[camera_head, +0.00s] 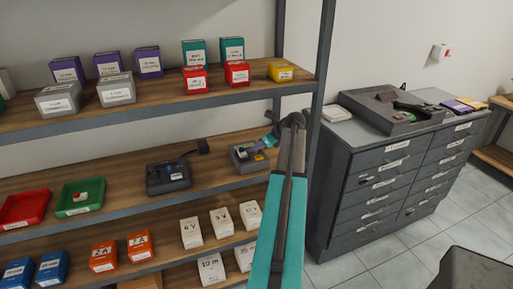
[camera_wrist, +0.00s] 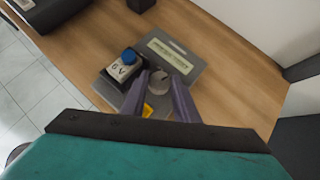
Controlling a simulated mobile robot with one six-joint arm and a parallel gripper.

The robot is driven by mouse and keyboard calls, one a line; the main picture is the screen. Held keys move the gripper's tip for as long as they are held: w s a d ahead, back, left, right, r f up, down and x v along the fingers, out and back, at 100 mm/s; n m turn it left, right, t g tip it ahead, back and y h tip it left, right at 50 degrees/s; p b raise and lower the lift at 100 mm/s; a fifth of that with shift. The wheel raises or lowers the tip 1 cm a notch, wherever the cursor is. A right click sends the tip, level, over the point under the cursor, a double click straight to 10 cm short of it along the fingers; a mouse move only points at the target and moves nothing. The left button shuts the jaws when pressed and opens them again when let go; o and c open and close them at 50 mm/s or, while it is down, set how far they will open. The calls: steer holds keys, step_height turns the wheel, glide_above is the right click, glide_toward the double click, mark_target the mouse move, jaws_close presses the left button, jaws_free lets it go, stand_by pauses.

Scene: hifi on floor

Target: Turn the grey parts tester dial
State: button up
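The grey parts tester (camera_head: 248,158) sits near the right end of the middle shelf. In the wrist view the tester (camera_wrist: 186,62) has a pale label, a small round grey dial (camera_wrist: 159,84), and a dark block marked 6V with a blue top (camera_wrist: 126,66). A yellow patch shows near the left finger. My gripper (camera_wrist: 160,80) is open over the tester, with its purple fingers on either side of the dial. I cannot tell whether they touch it. In the head view my gripper (camera_head: 270,140) is at the tester's upper right, and my arm hides part of the shelf.
A dark device (camera_head: 168,178) stands left of the tester on the same shelf. Green (camera_head: 80,196) and red (camera_head: 25,208) trays lie farther left. White boxes (camera_head: 221,222) stand on the shelf below. The shelf post (camera_head: 321,75) and a drawer cabinet (camera_head: 365,190) are at right.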

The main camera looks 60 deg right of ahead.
steer(key=shift+n+y, duration=0.3)
steer(key=shift+n, duration=0.1)
steer(key=n+y+p, duration=0.2)
steer(key=n, duration=0.1)
steer(key=shift+w+d+r+n+y, duration=0.1)
steer(key=shift+d+n+y, duration=0.2)
steer(key=shift+d+y, duration=0.1)
steer(key=n+g+y+p, duration=0.1)
steer(key=n+y, duration=0.1)
steer(key=n, duration=0.1)
steer(key=shift+w+g, duration=0.1)
steer(key=shift+g, duration=0.3)
steer(key=shift+n+y, duration=0.5)
steer(key=shift+n, duration=0.2)
steer(key=shift+g, duration=0.3)
steer(key=o, duration=0.8)
